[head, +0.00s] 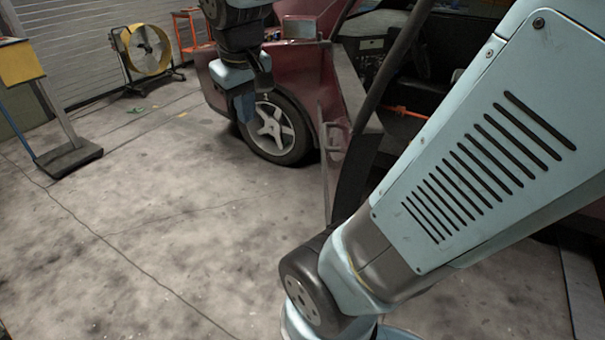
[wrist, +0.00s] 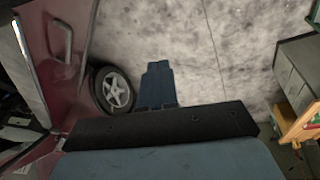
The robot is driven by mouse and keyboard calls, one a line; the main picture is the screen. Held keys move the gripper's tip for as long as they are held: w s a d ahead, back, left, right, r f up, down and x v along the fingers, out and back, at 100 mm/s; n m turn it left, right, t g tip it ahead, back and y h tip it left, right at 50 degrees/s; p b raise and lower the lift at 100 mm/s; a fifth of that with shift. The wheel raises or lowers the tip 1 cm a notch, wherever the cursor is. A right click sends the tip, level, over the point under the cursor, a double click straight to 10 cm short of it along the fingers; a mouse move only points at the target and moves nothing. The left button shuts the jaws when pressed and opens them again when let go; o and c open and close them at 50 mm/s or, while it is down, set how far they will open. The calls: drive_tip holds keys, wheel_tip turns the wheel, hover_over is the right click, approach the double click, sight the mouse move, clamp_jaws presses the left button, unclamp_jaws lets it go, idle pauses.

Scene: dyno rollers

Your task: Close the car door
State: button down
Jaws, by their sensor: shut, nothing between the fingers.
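The dark red car's door (head: 345,85) stands open in the head view, seen nearly edge-on, with its handle (head: 335,136) on the outer face. My arm hides part of the door and of the cabin opening. In the wrist view the door's red outer panel (wrist: 79,45) is at the left, with the long handle (wrist: 64,40) showing. My gripper (head: 246,108) points down to the left of the door, apart from it, before the front wheel in the picture. In the wrist view its blue fingers (wrist: 158,84) are together and empty, over the floor.
The car's front wheel (head: 275,130) is behind my gripper. A yellow fan (head: 145,50) and an orange stand (head: 188,30) are at the back. A yellow-topped post (head: 65,110) stands at the left. The concrete floor (head: 150,220) left of the car is clear.

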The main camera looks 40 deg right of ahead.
drive_tip(key=w+d+f+n+g+h, duration=0.25)
drive_tip(key=w+d+f, duration=0.35)
drive_tip(key=f, duration=0.4)
drive_tip(key=w+d+f+n+g+h, duration=0.2)
drive_tip(key=w+d+f+g, duration=0.25)
drive_tip(key=w+f, duration=0.35)
drive_tip(key=w+d+f+n+g+h, duration=0.25)
drive_tip(key=w+d+f, duration=0.35)
drive_tip(key=f, duration=0.5)
drive_tip(key=d+f+n+g+h, duration=0.2)
drive_tip(key=d+f+g+h, duration=0.15)
drive_tip(key=f, duration=0.85)
drive_tip(key=w+d+x, duration=0.1)
drive_tip(key=x, duration=1.3)
drive_tip(key=shift+d+r+t, duration=0.25)
drive_tip(key=shift+d+t, duration=0.05)
drive_tip(key=shift+d, duration=0.1)
drive_tip(key=shift+w+h, duration=0.15)
drive_tip(key=shift+h, duration=0.1)
